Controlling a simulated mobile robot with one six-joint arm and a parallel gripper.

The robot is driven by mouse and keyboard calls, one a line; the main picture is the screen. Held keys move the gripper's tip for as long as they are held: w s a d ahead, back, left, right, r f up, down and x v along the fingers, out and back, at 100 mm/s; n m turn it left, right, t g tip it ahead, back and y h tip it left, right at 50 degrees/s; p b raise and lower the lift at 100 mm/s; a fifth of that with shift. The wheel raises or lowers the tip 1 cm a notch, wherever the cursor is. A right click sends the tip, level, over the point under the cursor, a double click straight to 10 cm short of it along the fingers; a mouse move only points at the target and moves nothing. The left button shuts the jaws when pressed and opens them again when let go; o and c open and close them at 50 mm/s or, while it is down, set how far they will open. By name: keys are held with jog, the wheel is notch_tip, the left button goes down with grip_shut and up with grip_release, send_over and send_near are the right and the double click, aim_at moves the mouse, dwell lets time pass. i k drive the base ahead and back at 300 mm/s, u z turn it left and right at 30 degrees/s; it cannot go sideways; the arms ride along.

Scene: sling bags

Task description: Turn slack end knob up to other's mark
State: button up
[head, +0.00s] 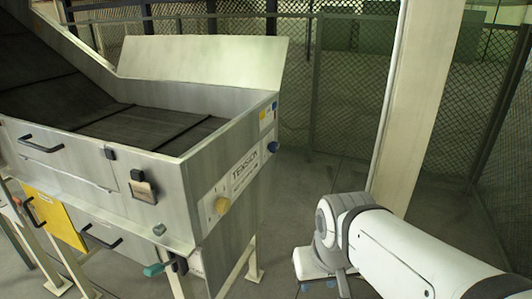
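A metal conveyor hopper has a side panel (236,178) lettered "TENSION". A yellowish knob (222,205) sits on a pale plate at the panel's near end. A blue knob (273,147) sits at its far upper end. The marks around the knobs are too small to read, so I cannot tell which end is slack. My arm reaches in from the lower right and bends downward to the right of the panel, apart from both knobs. My gripper cannot be made out in this view.
A teal-handled lever (155,269) sticks out at the hopper's lower front corner. A black-and-metal latch (143,187) is on the front face. A pale post (413,110) stands behind my arm, with mesh fencing (345,90) beyond. Floor is clear between hopper and post.

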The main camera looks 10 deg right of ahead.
aim_at(273, 146)
jog(key=z, duration=0.35)
jog(key=i, duration=1.25)
jog(key=z, duration=0.35)
jog(key=k, duration=0.75)
jog(key=z, duration=0.2)
jog(key=i, duration=0.8)
jog(key=u, duration=0.05)
